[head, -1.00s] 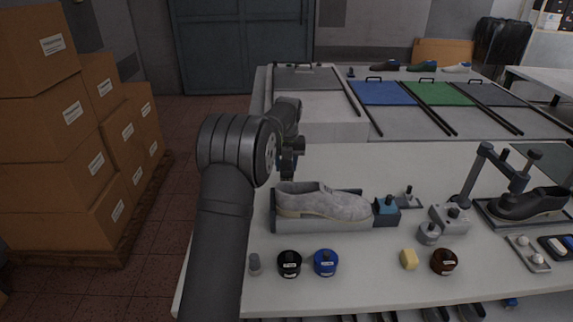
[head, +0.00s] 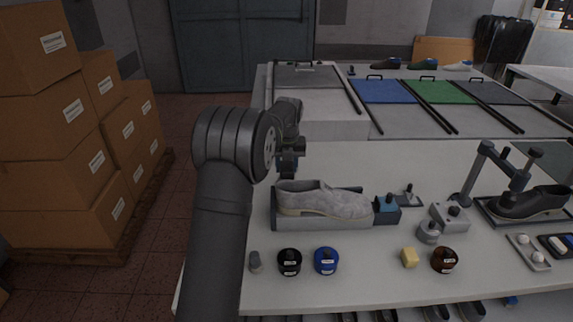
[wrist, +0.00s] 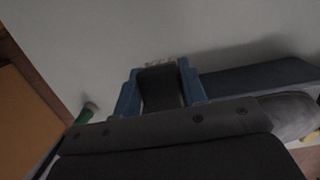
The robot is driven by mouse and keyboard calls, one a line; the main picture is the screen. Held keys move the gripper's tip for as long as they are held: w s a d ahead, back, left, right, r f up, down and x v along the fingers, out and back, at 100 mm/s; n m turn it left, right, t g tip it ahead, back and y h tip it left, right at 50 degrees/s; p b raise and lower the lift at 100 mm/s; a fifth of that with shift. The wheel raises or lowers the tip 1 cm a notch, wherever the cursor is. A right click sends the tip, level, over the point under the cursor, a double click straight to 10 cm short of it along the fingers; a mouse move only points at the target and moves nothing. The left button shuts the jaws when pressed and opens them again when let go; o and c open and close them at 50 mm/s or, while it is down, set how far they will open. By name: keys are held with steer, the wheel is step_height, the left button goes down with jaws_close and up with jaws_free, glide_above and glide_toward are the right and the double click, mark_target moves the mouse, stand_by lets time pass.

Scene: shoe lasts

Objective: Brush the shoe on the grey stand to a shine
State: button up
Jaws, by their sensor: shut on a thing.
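A pale grey, mottled shoe (head: 322,200) lies on the grey stand (head: 300,224) in the head view, its toe toward a blue clamp block (head: 386,205). My gripper (head: 287,168) is behind the heel end of the shoe, partly hidden by my own arm. In the wrist view my gripper's blue fingers (wrist: 160,88) are shut on a dark block with a pale, rough edge, which looks like a brush (wrist: 160,85). Part of the shoe (wrist: 290,112) shows at the right, apart from the brush.
A black shoe (head: 530,203) is on a press at right. Stacked cartons (head: 40,150) stand left.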

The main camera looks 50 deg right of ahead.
steer(key=shift+s+a, duration=0.25)
steer(key=shift+s+d, duration=2.65)
steer(key=shift+s, duration=0.35)
steer(key=shift+w+a, duration=2.75)
steer(key=shift+w, duration=0.25)
steer(key=shift+r, duration=0.1)
steer(key=shift+w+d+r, duration=0.2)
steer(key=shift+d+r, duration=0.05)
steer(key=shift+r, duration=0.75)
steer(key=shift+w+d+r, duration=0.2)
steer(key=shift+d+r, duration=0.1)
steer(key=shift+r, duration=0.65)
steer(key=shift+w+d+r, duration=0.2)
steer(key=shift+d+r, duration=0.05)
steer(key=shift+r, duration=0.75)
